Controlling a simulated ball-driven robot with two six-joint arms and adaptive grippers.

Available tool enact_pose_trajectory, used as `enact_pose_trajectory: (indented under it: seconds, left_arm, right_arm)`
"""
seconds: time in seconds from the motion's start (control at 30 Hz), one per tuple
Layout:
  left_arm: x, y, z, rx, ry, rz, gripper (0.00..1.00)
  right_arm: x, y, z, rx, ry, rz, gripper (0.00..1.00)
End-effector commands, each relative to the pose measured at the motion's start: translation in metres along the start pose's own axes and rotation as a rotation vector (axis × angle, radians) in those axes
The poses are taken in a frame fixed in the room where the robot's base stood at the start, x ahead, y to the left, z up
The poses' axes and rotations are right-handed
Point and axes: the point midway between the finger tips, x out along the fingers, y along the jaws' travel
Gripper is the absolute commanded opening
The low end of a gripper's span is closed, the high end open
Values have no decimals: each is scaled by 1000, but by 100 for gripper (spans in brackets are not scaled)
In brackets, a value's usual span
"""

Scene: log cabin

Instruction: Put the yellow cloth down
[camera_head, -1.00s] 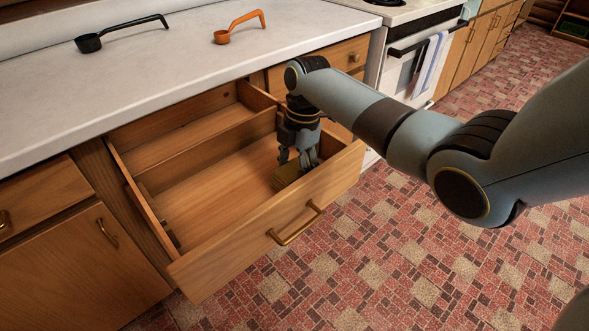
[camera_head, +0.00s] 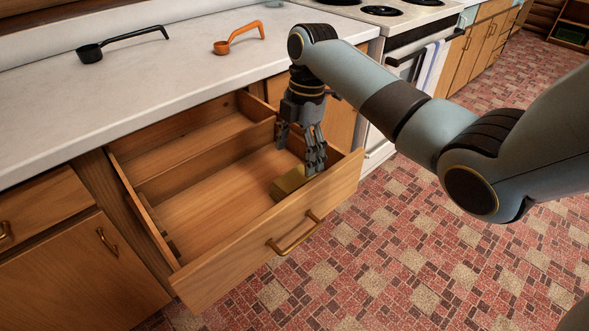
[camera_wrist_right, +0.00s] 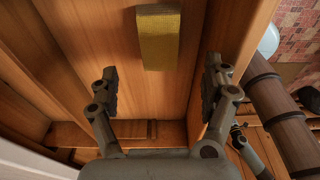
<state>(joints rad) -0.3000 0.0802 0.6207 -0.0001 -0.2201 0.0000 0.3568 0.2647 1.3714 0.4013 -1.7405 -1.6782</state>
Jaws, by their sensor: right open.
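The yellow cloth (camera_head: 289,182) is a folded block lying on the floor of the open wooden drawer (camera_head: 215,194), near its front right corner. It also shows in the right wrist view (camera_wrist_right: 158,38), at the top middle, beyond the fingertips. My right gripper (camera_head: 301,152) is above the right end of the drawer, just over and behind the cloth. My left gripper is in neither view.
The drawer has a divider and a brass handle (camera_head: 294,234) on its front. A black scoop (camera_head: 90,53) and an orange scoop (camera_head: 222,47) lie on the white counter (camera_head: 60,105). A stove (camera_head: 400,75) with a striped towel stands to the right.

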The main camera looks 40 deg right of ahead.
Motion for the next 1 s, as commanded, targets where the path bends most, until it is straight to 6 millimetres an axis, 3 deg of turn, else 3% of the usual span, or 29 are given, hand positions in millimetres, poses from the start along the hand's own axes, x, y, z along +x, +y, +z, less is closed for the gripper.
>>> enact_pose_trajectory:
  seconds: [0.1, 0.3, 1.0]
  left_arm:
    - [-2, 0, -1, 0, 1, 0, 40]
    - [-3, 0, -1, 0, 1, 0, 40]
    - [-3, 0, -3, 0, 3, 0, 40]
  right_arm:
    - [-23, 0, 1, 0, -2, 2, 82]
    - [-42, 0, 0, 0, 0, 1, 82]
    - [-44, 0, 0, 1, 0, -1, 82]
